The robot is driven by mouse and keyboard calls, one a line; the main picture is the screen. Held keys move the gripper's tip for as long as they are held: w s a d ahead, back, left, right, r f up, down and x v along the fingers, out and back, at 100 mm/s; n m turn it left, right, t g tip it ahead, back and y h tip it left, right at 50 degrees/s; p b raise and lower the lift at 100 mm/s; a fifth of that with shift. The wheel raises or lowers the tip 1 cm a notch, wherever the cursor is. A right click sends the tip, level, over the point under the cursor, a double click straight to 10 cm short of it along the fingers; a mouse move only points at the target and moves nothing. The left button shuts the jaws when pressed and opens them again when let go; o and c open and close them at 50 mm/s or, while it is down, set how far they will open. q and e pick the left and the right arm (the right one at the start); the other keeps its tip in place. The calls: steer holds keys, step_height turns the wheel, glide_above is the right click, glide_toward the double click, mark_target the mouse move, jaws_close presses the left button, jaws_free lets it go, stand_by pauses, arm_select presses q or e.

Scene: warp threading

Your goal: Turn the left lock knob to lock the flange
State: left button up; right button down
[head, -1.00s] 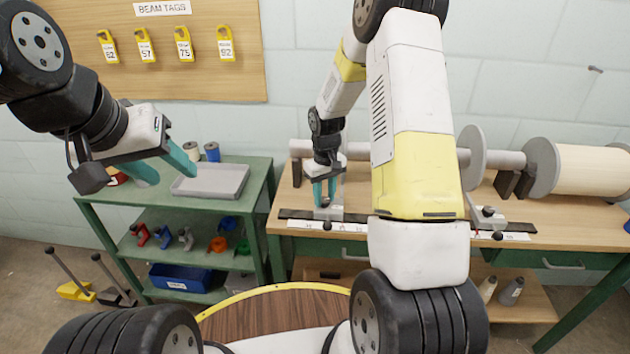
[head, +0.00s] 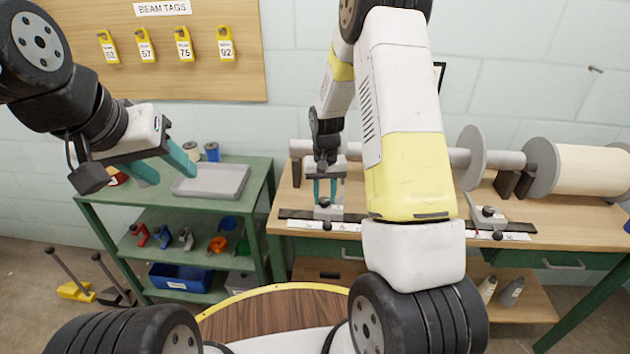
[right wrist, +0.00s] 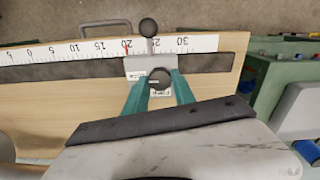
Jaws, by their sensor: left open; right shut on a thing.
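The left lock knob (right wrist: 160,79) is a dark round knob on a pale grey slider block (right wrist: 137,66) that sits on the dark rail of the bench. My right gripper (right wrist: 159,88) is shut on this knob, with one teal finger on either side of it. In the head view my right gripper (head: 325,195) points down at the left slider block (head: 328,212). A black ball (right wrist: 148,27) on a short stem sticks out from the block. The left flange itself cannot be made out clearly. My left gripper (head: 163,165) is open and empty, above the green shelf.
A white scale strip (right wrist: 60,50) runs along the rail, with a red mark near 20. A second slider block (head: 487,214) and a grey disc (head: 471,158) are on the right. A grey tray (head: 210,181) lies on the green shelf (head: 262,172).

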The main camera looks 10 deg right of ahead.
mark_target(324, 200)
steer(key=c, duration=1)
jaws_free()
steer(key=shift+c, duration=0.2)
steer(key=shift+r, duration=3.95)
